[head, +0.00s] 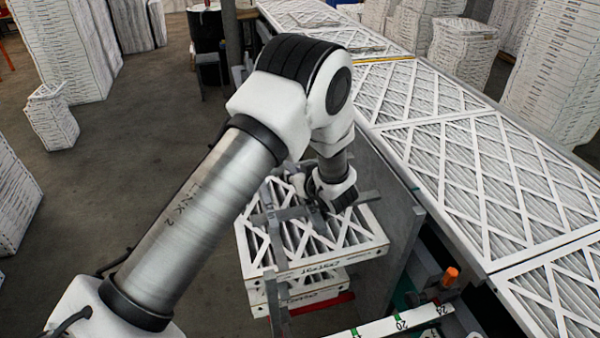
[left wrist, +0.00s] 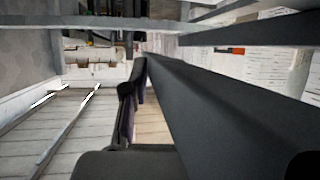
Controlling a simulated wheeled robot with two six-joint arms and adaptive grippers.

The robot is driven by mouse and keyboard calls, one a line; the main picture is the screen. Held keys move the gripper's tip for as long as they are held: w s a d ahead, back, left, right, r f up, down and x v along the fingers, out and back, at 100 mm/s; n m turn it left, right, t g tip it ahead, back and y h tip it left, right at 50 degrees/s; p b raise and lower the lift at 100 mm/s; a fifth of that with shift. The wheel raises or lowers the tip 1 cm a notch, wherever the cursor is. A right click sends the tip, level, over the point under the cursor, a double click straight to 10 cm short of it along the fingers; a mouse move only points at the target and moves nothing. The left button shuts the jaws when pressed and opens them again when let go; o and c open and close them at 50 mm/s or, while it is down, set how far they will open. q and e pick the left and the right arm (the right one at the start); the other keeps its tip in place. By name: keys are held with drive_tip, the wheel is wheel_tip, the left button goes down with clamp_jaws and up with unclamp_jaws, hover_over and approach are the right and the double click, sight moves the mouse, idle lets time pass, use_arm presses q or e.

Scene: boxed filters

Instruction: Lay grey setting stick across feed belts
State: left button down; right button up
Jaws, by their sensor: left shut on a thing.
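My left gripper (head: 322,207) points down over a stack of white-framed pleated filters, and its fingers are dark and partly hidden by the wrist. It is shut on what appears to be the grey setting stick (head: 288,214), a thin grey bar running left to right above the top filter (head: 350,241). In the left wrist view a long dark bar (left wrist: 235,105) slants from the fingertips (left wrist: 133,90) to the lower right; I cannot tell whether it is the stick. I cannot make out the feed belts. My right gripper is not in view.
Right of the stack stands a grey upright panel (head: 397,235). Beyond it a long conveyor line carries large lattice-faced filters (head: 480,180). A white numbered scale (head: 400,322) with an orange knob (head: 450,277) lies at the lower right. Filter stacks stand on the floor at left.

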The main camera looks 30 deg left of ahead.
use_arm(q)
drive_tip(key=w+f+p, duration=0.1)
drive_tip(key=f, duration=0.1)
drive_tip(key=w+f+p, duration=0.1)
drive_tip(key=shift+f, duration=0.35)
drive_tip(key=c, duration=0.9)
unclamp_jaws()
drive_tip(key=shift+d+r, duration=0.1)
drive_tip(key=shift+w, duration=0.1)
